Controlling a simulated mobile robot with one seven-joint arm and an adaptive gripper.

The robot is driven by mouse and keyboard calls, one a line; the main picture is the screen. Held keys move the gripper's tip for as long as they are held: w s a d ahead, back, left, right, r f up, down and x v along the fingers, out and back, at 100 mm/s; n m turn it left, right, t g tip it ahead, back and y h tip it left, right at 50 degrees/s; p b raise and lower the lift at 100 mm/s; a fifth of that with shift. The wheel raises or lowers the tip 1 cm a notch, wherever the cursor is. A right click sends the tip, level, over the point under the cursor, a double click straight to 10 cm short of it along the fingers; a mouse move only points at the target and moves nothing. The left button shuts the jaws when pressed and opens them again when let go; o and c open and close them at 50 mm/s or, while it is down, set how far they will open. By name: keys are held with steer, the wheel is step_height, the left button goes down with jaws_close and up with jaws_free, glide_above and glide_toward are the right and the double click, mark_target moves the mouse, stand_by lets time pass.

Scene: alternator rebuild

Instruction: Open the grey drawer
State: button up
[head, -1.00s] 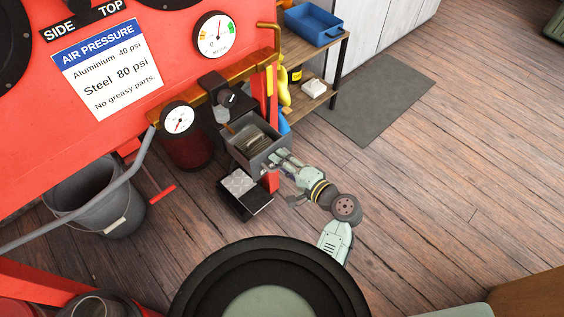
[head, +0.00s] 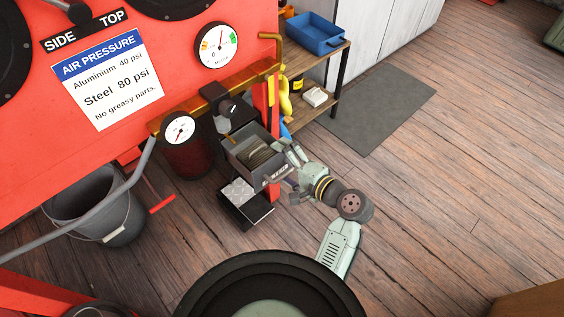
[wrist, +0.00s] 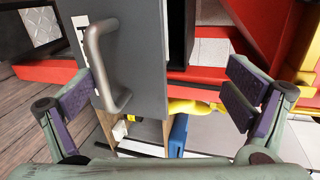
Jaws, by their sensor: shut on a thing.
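The grey drawer (head: 238,162) stands pulled out of a dark unit below the red panel, with its open top showing ribbed contents (head: 258,154). Its flat front (wrist: 142,58) with a bar handle (wrist: 102,62) fills the middle of the wrist view. My gripper (head: 283,165) is at the drawer front in the head view. The left pad overlaps the front's left edge beside the handle. The right finger's contact is not clear.
A tread-plate pedal or step (head: 239,192) lies below the drawer. A grey bucket (head: 110,215) stands left. A wooden shelf (head: 322,62) with a blue tray (head: 315,32) is behind right. Wooden floor (head: 430,190) is clear to the right.

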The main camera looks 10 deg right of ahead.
steer(key=shift+d+r, duration=0.2)
steer(key=shift+r, duration=0.7)
steer(key=shift+c, duration=0.8)
steer(key=shift+s+d+p, duration=0.3)
steer(key=shift+s+d, duration=0.05)
steer(key=shift+c, duration=0.8)
steer(key=shift+s+d+r, duration=0.15)
steer(key=shift+s+r, duration=0.1)
steer(key=shift+s, duration=0.1)
steer(key=c, duration=0.5)
steer(key=shift+s+d, duration=0.1)
steer(key=shift+s, duration=0.3)
steer(key=shift+c, duration=1.4)
steer(key=f+p+v, duration=0.1)
steer(key=p+v, duration=0.3)
steer(key=v, duration=0.5)
steer(key=shift+s+p, duration=0.4)
steer(key=shift+s, duration=0.1)
steer(key=shift+d+f, duration=0.1)
steer(key=shift+f, duration=0.1)
steer(key=shift+p, duration=0.3)
